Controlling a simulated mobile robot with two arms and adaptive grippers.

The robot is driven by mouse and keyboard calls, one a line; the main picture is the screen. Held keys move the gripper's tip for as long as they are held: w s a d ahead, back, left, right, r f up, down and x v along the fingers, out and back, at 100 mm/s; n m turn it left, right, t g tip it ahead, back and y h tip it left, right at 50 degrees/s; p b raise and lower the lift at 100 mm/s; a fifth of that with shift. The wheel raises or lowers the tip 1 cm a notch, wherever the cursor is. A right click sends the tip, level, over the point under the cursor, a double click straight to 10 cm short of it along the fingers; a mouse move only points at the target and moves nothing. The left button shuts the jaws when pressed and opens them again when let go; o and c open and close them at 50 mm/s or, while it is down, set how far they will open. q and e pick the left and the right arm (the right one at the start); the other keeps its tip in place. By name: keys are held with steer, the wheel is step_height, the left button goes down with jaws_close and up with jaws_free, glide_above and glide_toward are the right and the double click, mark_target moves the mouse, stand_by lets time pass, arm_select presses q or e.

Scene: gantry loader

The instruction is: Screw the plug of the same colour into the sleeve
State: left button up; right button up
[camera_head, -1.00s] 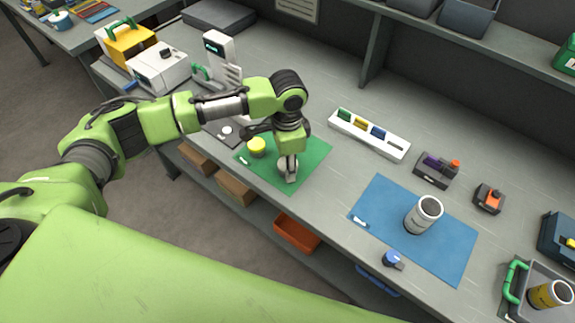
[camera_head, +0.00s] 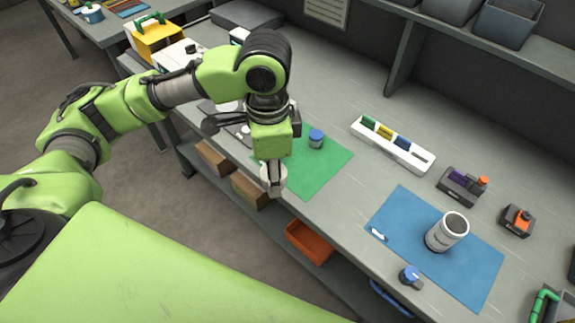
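A short blue-topped cylinder (camera_head: 316,138) stands on a green mat (camera_head: 318,172). My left gripper (camera_head: 272,188) points down over the front-left part of the green mat; its fingers are too small and overlapped to tell whether they hold anything. The arm hides that part of the mat. My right gripper is out of view.
A small blue-knobbed part (camera_head: 410,274) lies by the blue mat's front corner. Dark blocks with purple (camera_head: 459,178) and orange (camera_head: 520,216) parts stand to the right. An orange bin (camera_head: 309,243) is below the bench. Bench between the mats is clear.

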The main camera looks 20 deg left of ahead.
arm_select(q)
steer(key=shift+s+a+r, duration=0.15)
steer(key=shift+s+r, duration=0.25)
steer(key=shift+s, duration=0.35)
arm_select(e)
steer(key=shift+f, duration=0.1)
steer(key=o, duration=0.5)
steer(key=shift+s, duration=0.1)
